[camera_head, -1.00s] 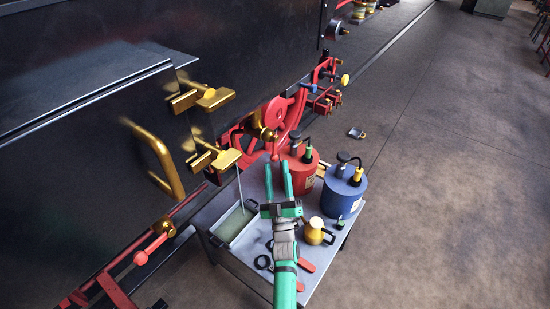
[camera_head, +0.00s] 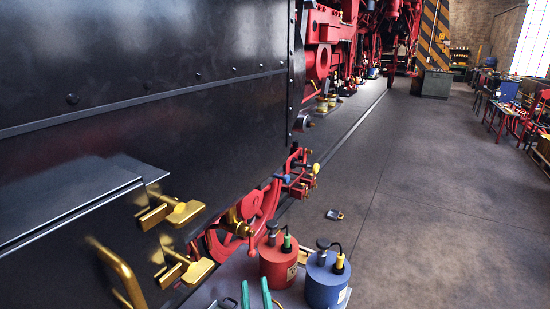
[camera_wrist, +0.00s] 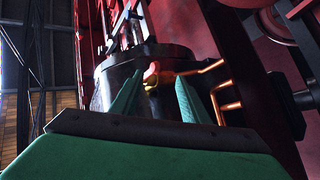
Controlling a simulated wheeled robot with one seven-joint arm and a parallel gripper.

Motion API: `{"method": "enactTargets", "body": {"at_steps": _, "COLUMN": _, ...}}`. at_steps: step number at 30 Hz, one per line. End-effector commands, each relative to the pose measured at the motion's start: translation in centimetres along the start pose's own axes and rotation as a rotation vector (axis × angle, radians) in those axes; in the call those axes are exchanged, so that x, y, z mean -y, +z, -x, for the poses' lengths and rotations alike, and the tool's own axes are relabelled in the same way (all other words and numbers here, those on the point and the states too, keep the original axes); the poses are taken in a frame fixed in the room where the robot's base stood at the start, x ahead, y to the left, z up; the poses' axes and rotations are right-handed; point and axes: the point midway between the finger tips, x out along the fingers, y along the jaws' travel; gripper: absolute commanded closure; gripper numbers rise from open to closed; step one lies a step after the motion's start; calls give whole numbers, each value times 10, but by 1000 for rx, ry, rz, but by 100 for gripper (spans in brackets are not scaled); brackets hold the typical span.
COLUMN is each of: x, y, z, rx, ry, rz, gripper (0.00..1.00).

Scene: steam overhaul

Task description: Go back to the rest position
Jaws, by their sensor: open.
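My gripper (camera_head: 256,293) shows only as two green fingertips at the bottom edge of the head view, in front of the red can. The rest of my arm is out of that view. In the wrist view my gripper (camera_wrist: 160,95) has its two green fingers spread apart with nothing between them. Beyond them is a dark round body with a small red and yellow fitting (camera_wrist: 152,74) and copper pipes (camera_wrist: 215,85). The wrist view looks upward along red and black machine parts.
The table (camera_head: 205,292) at the bottom holds a red can (camera_head: 278,264) and a blue can (camera_head: 325,283). The black locomotive side (camera_head: 150,90) with brass handles (camera_head: 180,213) fills the left. A padlock-like item (camera_head: 334,214) lies on the floor. Open floor (camera_head: 430,200) lies to the right.

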Motion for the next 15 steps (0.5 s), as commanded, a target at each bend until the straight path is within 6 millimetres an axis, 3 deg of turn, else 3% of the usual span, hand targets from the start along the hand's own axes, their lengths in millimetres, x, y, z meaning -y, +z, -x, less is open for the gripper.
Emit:
{"method": "enactTargets", "body": {"at_steps": 1, "x": 5, "y": 0, "z": 23, "rx": 33, "ry": 1, "rz": -26, "gripper": 58}}
{"method": "enactTargets", "body": {"at_steps": 3, "x": 8, "y": -3, "z": 49, "rx": 73, "ry": 5, "rz": -60, "gripper": 58}}
{"method": "enactTargets", "body": {"at_steps": 15, "x": 10, "y": -32, "z": 194, "rx": 308, "ry": 19, "rz": -228, "gripper": 58}}
